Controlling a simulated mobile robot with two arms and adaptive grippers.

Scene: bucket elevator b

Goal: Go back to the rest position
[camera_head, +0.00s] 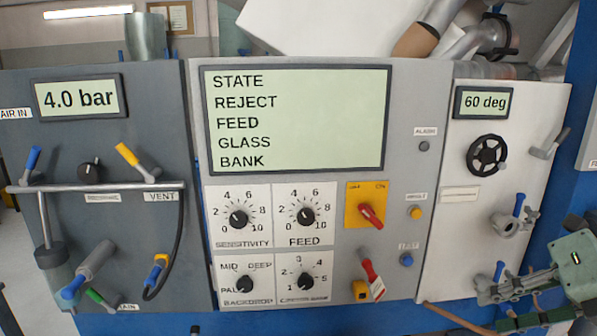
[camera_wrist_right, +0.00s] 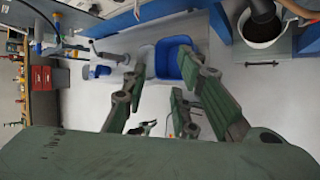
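My right gripper (camera_head: 490,303) is at the lower right of the head view, in front of the light panel's lower right edge. It is green and grey, its fingers point left, and nothing shows between them. In the right wrist view its fingers (camera_wrist_right: 160,95) are spread apart, with only floor and a blue bin behind them. My left gripper is in neither view.
The control panel (camera_head: 415,215) spans the head view, with a screen (camera_head: 296,119), a red rotary switch (camera_head: 371,214), knobs and a black handwheel (camera_head: 487,155). The wrist view shows a blue bin (camera_wrist_right: 177,62), a white bucket (camera_wrist_right: 262,28) and open floor.

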